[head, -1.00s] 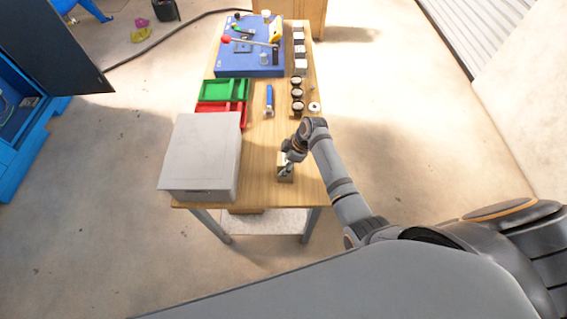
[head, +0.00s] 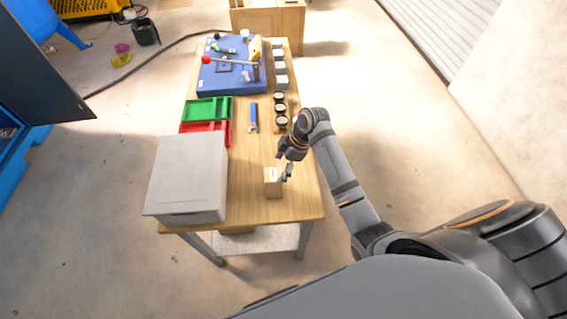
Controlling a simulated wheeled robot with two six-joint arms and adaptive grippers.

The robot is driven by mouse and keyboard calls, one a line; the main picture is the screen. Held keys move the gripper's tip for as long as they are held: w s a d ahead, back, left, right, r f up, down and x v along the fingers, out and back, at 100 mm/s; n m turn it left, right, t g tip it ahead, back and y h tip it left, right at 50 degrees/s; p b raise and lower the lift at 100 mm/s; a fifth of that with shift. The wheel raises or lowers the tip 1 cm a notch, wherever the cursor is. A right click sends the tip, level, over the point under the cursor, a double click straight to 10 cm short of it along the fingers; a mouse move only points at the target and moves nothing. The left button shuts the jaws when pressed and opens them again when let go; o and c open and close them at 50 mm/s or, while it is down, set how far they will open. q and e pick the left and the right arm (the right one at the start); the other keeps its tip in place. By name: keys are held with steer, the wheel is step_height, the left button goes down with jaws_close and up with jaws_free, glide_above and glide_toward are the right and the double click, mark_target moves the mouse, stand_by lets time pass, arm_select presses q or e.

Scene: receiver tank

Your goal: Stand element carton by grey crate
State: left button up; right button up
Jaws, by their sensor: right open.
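The element carton (head: 272,186), a small tan box, stands on the wooden table near its front edge, right of the grey crate (head: 186,180) with a gap of bare wood between them. The crate is a large light grey box at the table's front left corner. My right gripper (head: 286,174) is open, just beside the carton's upper right side, its fingers pointing down; whether it touches the carton is hard to tell. My left gripper is not in view.
Green (head: 207,109) and red trays (head: 205,132) lie behind the crate. A blue-handled wrench (head: 252,117) lies mid-table. Several dark round parts and small boxes line the right side. A blue board (head: 232,75) with a red-knobbed lever is at the back. Wood right of the carton is clear.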

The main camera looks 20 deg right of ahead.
steer(key=shift+v, duration=1.6)
steer(key=s+d+f+m+t+h, duration=0.1)
steer(key=s+d+m+h, duration=0.2)
steer(key=s+m, duration=0.5)
steer(key=s+d+m+t+h, duration=0.1)
steer(key=s+d+m+h, duration=0.3)
steer(key=s, duration=0.6)
step_height(320, 180, down, 29)
steer(key=s+d+m+g+y+b, duration=0.1)
steer(key=s+m+y+b, duration=0.1)
steer(key=b, duration=0.1)
steer(key=s+d+f+g+b, duration=0.1)
steer(key=s+f+b, duration=0.1)
steer(key=s+f, duration=1.6)
steer(key=shift+s+d+f, duration=0.35)
steer(key=shift+s+f, duration=0.05)
steer(key=shift+f, duration=0.15)
